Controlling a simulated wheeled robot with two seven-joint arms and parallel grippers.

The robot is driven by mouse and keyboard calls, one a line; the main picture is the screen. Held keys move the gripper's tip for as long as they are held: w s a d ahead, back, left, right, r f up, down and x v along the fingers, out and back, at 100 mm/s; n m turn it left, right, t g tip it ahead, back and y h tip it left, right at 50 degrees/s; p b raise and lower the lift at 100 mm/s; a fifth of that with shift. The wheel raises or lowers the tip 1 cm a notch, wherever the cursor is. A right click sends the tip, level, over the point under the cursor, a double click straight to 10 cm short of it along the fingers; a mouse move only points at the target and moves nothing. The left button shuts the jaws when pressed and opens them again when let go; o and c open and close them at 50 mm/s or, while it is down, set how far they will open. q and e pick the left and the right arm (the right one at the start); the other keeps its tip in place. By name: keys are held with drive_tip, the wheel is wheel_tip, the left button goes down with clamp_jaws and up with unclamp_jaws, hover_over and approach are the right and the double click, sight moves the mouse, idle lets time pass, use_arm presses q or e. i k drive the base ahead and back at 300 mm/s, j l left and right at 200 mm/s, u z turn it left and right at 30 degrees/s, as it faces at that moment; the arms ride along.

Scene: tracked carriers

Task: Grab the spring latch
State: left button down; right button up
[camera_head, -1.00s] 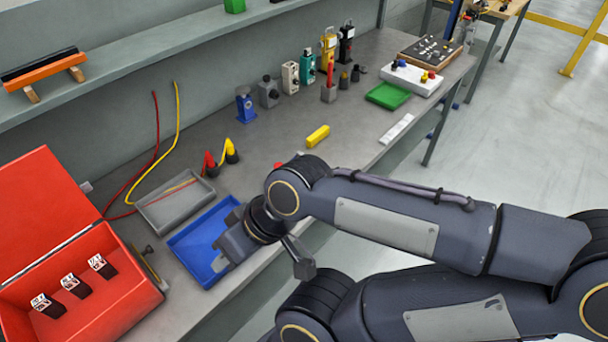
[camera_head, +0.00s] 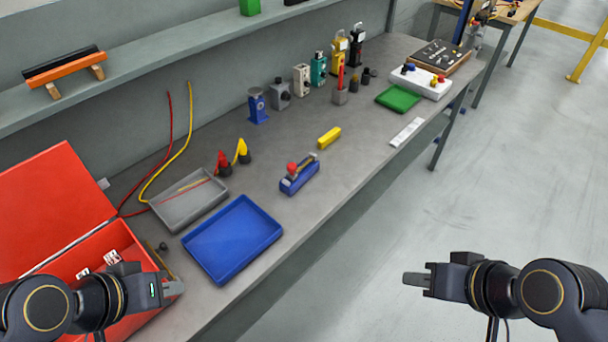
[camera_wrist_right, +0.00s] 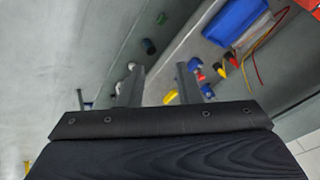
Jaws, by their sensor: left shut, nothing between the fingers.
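A small blue block with a red ball knob and a metal bar on top, which looks like the spring latch (camera_head: 299,178), lies on the grey bench to the right of the blue tray. It also seems to show in the right wrist view (camera_wrist_right: 195,65), small, by the right-hand finger and well beyond it. My left gripper (camera_head: 176,289) is shut and empty in front of the red box. My right gripper (camera_head: 407,280) is beyond the bench's front edge over the floor, far from the latch. Its two fingers stand apart in the wrist view (camera_wrist_right: 158,85), with nothing held.
The blue tray (camera_head: 243,271) and grey tray (camera_head: 165,215) lie left of the latch. A yellow block (camera_head: 329,138) lies behind it. Red and yellow cones (camera_head: 242,152) and a row of upright devices stand further back. The red box (camera_head: 50,190) is open at left.

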sight(309, 166)
drive_tip(key=i+l+u, duration=0.45)
drive_tip(key=l, duration=0.2)
drive_tip(key=i+l+u, duration=0.2)
drive_tip(key=l+u, duration=0.2)
drive_tip(key=l, duration=0.3)
